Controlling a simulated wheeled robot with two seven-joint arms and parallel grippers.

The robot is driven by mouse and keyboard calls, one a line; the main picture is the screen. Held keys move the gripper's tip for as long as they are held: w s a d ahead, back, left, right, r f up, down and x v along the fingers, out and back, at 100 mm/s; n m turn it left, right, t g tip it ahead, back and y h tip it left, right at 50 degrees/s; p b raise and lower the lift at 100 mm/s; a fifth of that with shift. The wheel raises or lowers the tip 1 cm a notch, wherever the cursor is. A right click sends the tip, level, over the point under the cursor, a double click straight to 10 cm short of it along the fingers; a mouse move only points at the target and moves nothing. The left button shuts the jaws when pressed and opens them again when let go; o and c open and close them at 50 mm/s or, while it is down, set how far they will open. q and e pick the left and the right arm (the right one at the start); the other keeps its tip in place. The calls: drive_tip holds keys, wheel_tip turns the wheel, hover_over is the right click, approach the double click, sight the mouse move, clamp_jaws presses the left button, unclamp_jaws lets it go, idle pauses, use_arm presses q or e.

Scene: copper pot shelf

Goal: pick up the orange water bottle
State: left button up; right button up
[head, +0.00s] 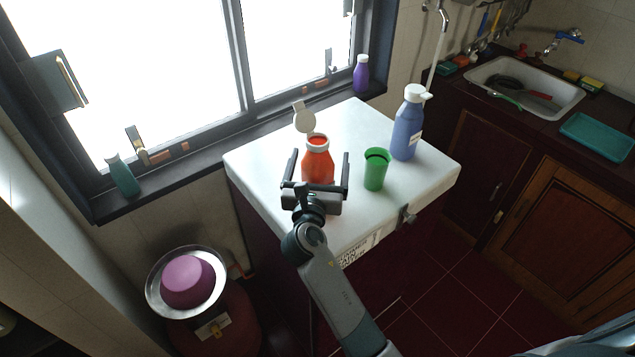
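The orange water bottle (318,160) stands upright on a white-topped cabinet, with its pale flip lid (304,118) open behind its neck. A small gap shows between each finger and the bottle. The gripper's palm hides the bottle's base.
A green cup (376,169) stands close to the right finger, with a blue bottle (408,124) behind it. The white top (260,155) is clear at left. A window sill with small bottles borders the back, and a sink (540,92) is at right.

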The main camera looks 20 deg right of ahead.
sight(322, 146)
drive_tip(key=shift+w+d, duration=0.1)
drive_tip(key=shift+w, duration=0.05)
idle(0.3)
drive_tip(key=c, duration=1.4)
drive_tip(key=shift+r, duration=0.1)
drive_tip(key=shift+c, duration=1)
wheel_tip(322, 146, up, 4)
drive_tip(key=shift+d+r+b, duration=0.15)
drive_tip(key=shift+r+b, duration=0.05)
drive_tip(key=shift+b, duration=0.1)
drive_tip(key=s+d+r, duration=0.6)
drive_tip(key=s+d, duration=0.2)
drive_tip(key=shift+r+b, duration=0.3)
drive_tip(key=shift+b, duration=0.1)
